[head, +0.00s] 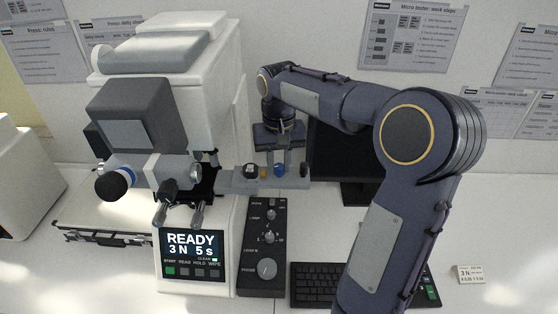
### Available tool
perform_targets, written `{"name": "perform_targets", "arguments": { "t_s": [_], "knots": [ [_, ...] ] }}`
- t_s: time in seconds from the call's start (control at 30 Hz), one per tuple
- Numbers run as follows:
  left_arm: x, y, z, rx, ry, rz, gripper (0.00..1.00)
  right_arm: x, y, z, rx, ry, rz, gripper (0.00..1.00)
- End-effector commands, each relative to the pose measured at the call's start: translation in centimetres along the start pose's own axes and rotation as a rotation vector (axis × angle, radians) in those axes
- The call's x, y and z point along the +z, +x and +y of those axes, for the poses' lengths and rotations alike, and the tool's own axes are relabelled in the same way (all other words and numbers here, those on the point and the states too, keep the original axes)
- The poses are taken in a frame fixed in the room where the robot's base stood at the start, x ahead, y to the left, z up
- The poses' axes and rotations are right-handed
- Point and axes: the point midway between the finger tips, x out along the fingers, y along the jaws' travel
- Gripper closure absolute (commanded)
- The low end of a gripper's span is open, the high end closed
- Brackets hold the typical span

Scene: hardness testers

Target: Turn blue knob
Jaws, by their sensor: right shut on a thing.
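A small blue knob (280,171) sits on the front of a grey bar-shaped stage (232,180) that sticks out to the right of the white hardness tester (178,75). A black knob (250,170) and a small orange one (264,172) are to its left on the same stage. My right gripper (279,165) reaches down from above and is shut on the blue knob, its fingers partly hidden by the stage and knobs. A larger dark knob with a blue band (114,183) is at the left of the tester's head, away from the gripper. My left gripper is out of view.
The tester's display (190,243) reads READY, 3 N, 5 s. A dark control box with dials (263,245) stands below the stage. A keyboard (317,285) and a dark monitor (345,165) are partly hidden behind my right arm. The white table at right is mostly clear.

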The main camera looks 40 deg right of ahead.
Motion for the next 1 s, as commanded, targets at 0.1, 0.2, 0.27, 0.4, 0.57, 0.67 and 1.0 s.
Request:
{"name": "perform_targets", "arguments": {
  "t_s": [0.1, 0.2, 0.27, 0.4, 0.57, 0.67, 1.0],
  "knots": [
    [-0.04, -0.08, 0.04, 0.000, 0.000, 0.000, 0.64, 0.02, 0.02, 0.00, 0.000, -0.028, -0.001, 0.99],
    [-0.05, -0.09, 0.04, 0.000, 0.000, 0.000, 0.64, 0.02, 0.03, 0.00, 0.000, -0.042, -0.001, 0.99],
    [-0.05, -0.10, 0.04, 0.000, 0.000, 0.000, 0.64, 0.02, 0.04, 0.00, 0.000, -0.046, -0.001, 0.99],
    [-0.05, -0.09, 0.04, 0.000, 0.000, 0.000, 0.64, 0.02, 0.05, 0.00, 0.000, -0.048, -0.001, 0.99],
    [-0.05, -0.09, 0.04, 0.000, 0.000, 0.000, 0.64, 0.02, 0.04, 0.00, 0.000, -0.048, -0.001, 0.99],
    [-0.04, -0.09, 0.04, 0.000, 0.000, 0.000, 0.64, 0.02, 0.04, 0.00, 0.000, -0.048, -0.001, 0.71],
    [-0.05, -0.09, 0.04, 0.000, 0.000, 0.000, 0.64, 0.01, 0.02, 0.01, 0.000, -0.046, -0.001, 0.54]
  ]
}}
